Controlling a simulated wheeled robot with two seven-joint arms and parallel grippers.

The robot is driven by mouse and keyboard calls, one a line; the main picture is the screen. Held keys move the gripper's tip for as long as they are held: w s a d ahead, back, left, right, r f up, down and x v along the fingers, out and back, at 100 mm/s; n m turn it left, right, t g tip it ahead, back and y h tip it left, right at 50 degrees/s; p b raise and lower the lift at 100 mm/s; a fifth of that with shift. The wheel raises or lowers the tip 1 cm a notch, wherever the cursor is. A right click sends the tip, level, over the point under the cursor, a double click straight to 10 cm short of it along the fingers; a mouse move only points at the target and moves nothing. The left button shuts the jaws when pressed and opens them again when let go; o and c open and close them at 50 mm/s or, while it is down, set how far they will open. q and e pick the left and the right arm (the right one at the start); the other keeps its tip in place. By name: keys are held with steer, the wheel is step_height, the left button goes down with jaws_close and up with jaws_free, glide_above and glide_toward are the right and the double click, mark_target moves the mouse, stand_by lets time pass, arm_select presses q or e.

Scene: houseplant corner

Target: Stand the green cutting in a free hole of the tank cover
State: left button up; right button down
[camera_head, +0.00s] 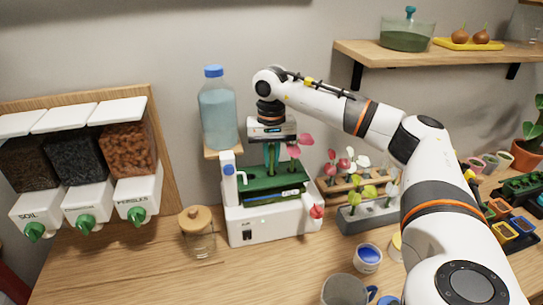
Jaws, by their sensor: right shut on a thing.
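My right gripper (272,172) is right above the cover, pointing down. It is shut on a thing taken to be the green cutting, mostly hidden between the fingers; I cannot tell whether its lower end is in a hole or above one. Pink leaves (304,139) show just right of the gripper. The cover's holes are too small and covered to make out. My left gripper is not in view.
A blue water bottle (218,112) stands behind the tank at left. A grey rack (368,216) with several cuttings is at right. A lidded jar (198,240), a grey mug (344,290) and a blue-filled cup (368,258) stand on the bench. The front left bench is clear.

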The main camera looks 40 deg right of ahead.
steer(key=c, duration=0.9)
jaws_free()
steer(key=shift+c, duration=0.2)
steer(key=shift+r+p, duration=2.9)
steer(key=shift+r, duration=0.6)
steer(key=shift+r, duration=0.1)
